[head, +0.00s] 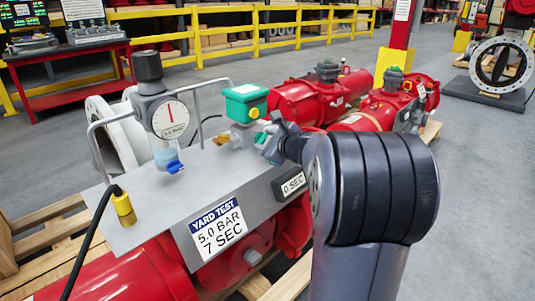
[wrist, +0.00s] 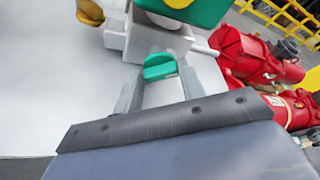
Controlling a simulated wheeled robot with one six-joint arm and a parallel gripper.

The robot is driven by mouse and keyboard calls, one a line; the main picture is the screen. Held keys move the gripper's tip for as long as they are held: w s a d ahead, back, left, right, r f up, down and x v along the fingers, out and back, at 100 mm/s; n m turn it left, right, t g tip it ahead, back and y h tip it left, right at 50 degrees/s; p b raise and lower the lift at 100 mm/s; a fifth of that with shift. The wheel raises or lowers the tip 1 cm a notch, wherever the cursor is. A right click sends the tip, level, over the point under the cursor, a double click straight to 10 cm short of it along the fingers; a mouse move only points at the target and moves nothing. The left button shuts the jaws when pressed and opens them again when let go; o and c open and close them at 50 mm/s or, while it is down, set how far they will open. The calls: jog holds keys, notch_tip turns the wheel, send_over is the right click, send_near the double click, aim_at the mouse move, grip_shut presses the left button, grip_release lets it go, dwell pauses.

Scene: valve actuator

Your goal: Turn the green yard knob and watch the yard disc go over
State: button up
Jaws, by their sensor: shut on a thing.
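The green yard knob (wrist: 160,67) shows in the wrist view below a pale valve block (wrist: 150,43). My gripper (wrist: 158,88) has one finger on each side of the knob and is shut on it. In the wrist view only the lower edge of the green box and part of the yellow face (wrist: 178,3) show. I cannot tell which side of the disc shows.
A grey panel (head: 150,205) carries a dial gauge (head: 171,119) with its needle near upright, a "0 SEC" display (head: 293,184) and a "YARD TEST 5.0 BAR 7 SEC" label (head: 217,231). A rail, a black cable and red actuators (head: 310,97) stand close around.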

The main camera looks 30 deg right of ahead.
jog(key=shift+a+f+n+h+b, duration=0.1)
jog(key=shift+f+n+h+b, duration=0.25)
jog(key=shift+b, duration=0.65)
jog(key=shift+r+n+b, duration=0.25)
jog(key=shift+b, duration=0.1)
jog(key=o, duration=1)
jog(key=p+v, duration=0.2)
jog(key=v, duration=0.8)
jog(key=shift+f, duration=0.1)
jog(key=shift+s+p, duration=0.3)
jog(key=shift+s, duration=0.2)
